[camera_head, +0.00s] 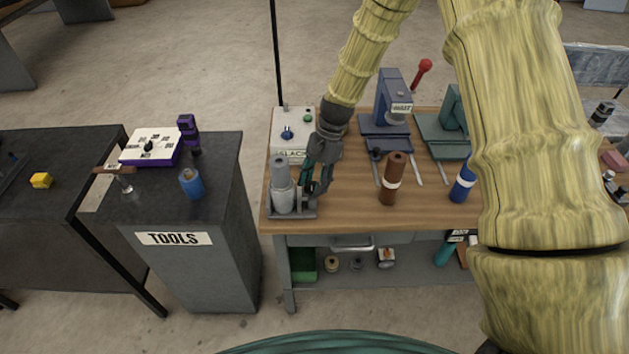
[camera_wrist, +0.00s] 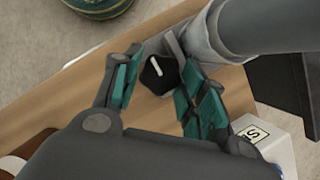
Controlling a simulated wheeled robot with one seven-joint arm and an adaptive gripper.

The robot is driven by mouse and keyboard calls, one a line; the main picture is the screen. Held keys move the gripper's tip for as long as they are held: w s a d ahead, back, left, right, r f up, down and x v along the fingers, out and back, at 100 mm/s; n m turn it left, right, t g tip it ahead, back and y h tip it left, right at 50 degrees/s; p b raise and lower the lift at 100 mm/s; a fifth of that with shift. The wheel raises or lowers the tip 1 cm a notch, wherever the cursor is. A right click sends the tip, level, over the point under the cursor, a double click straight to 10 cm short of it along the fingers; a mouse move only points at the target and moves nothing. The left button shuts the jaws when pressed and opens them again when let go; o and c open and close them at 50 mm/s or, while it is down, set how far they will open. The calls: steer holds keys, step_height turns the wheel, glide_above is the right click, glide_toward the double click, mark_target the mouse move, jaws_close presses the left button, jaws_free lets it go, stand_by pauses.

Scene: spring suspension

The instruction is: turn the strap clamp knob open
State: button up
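A grey cylinder (camera_head: 282,188) stands upright in a strap clamp with a flat base at the workbench's left front corner; it also shows at the upper right of the wrist view (camera_wrist: 275,25). The dark clamp knob (camera_wrist: 150,84) with a slanted white line faces the wrist camera, beside the cylinder; in the head view my fingers largely hide it. My gripper (camera_head: 314,187) points down at the cylinder's right side. In the wrist view its teal fingers (camera_wrist: 160,70) are apart, one on each side of the knob. I cannot tell whether either finger touches it.
A box labelled "SLACK" (camera_head: 290,154) with a blue knob stands behind the clamp. A brown cylinder (camera_head: 392,182) and a blue bottle (camera_head: 463,184) stand to the right. Blue (camera_head: 385,127) and green presses are at the back. A tools cabinet (camera_head: 190,265) is left, across a gap.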

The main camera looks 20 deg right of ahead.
steer(key=shift+o, duration=1.1)
steer(key=shift+r, duration=0.1)
steer(key=v, duration=1.2)
